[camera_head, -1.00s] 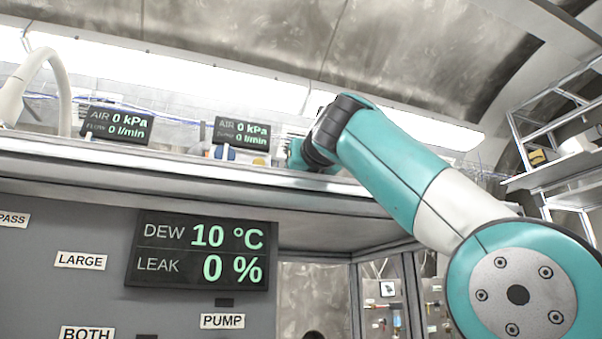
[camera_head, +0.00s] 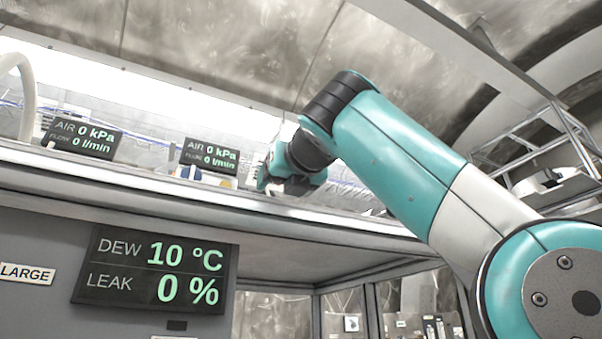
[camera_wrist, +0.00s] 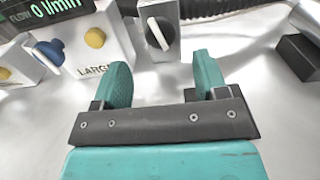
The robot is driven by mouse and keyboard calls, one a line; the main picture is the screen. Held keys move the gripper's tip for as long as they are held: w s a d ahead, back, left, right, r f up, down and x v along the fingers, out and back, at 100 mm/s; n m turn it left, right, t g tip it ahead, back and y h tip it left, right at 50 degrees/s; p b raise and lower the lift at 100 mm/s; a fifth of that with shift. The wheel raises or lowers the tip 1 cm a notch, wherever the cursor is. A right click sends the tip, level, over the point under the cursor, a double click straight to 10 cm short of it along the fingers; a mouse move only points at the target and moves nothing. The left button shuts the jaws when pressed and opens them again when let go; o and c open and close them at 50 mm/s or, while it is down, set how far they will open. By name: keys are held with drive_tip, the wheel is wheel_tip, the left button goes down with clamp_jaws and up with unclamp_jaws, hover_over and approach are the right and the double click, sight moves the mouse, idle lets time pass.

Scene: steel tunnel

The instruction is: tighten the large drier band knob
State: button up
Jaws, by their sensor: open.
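In the wrist view my gripper (camera_wrist: 160,72) is open and empty, its two teal fingers spread above a pale bench surface. Just beyond the fingertips, between them in the picture, a white oval knob (camera_wrist: 159,33) stands tilted on a grey block (camera_wrist: 160,12). A white block labelled LARGE (camera_wrist: 93,70), with a yellow knob (camera_wrist: 95,38), is beside it on the left. I cannot tell for certain which knob is the large drier band knob. Neither is held. In the head view my wrist (camera_head: 290,172) is over the bench edge, and the fingertips are hidden.
A blue knob (camera_wrist: 48,50) is at the left of the wrist view. A dark ribbed hose (camera_wrist: 225,10) runs behind the grey block, and a dark block (camera_wrist: 300,57) sits at right. The head view shows a DEW/LEAK display (camera_head: 155,270) reading 10 °C and 0 %.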

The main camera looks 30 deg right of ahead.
drive_tip(key=s, duration=0.8)
drive_tip(key=shift+a, duration=0.1)
drive_tip(key=shift+s, duration=0.7)
